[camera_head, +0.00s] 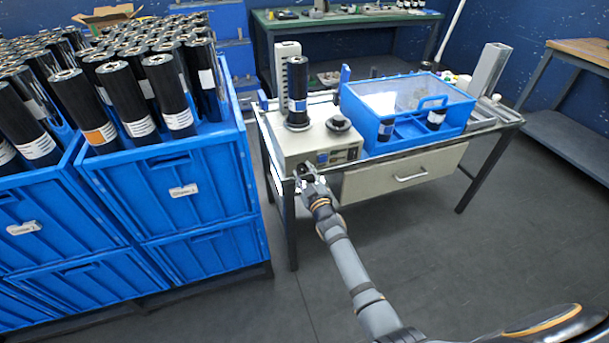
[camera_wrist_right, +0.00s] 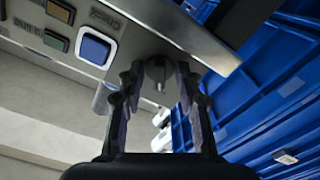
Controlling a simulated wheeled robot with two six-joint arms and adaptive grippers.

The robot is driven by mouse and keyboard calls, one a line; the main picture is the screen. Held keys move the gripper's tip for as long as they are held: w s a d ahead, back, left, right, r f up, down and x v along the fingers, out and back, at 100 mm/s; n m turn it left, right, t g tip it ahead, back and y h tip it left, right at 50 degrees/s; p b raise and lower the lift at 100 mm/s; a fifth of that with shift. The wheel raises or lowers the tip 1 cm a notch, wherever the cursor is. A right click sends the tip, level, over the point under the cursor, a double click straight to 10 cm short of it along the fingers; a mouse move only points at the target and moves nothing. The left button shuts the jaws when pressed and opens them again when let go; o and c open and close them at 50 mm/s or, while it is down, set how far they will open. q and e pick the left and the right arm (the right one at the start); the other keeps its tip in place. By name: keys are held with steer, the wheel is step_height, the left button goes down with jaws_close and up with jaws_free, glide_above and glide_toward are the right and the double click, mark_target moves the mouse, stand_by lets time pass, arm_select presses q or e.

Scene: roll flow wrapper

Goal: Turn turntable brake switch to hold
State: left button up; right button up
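The beige wrapper box (camera_head: 315,148) stands at the left front of the table, with a control panel on its front. A black roll (camera_head: 298,88) stands upright on top of it. My right gripper (camera_head: 306,172) is at the panel's lower left corner. In the right wrist view, the open fingers of this gripper (camera_wrist_right: 158,76) stand on either side of a small grey switch knob (camera_wrist_right: 157,71), apparently with gaps between. The knob's setting and label cannot be read. A square blue button (camera_wrist_right: 95,48) sits left of it on the panel. My left gripper is not in view.
Blue crates (camera_head: 170,195) full of black rolls stand close to the left of the table. A blue bin (camera_head: 400,135) stands right of the wrapper box. A drawer (camera_head: 390,180) is below. The floor in front is clear.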

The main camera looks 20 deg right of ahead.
steer(key=shift+r, duration=0.1)
jaws_close()
steer(key=shift+r+m, duration=0.1)
steer(key=shift+m, duration=0.2)
steer(key=shift+r+m+p, duration=0.1)
steer(key=shift+m+p, duration=0.65)
steer(key=shift+m, duration=0.25)
steer(key=m+p, duration=0.3)
steer(key=m, duration=0.1)
steer(key=shift+m, duration=0.3)
steer(key=shift+m+p, duration=0.8)
steer(key=shift+m, duration=1.5)
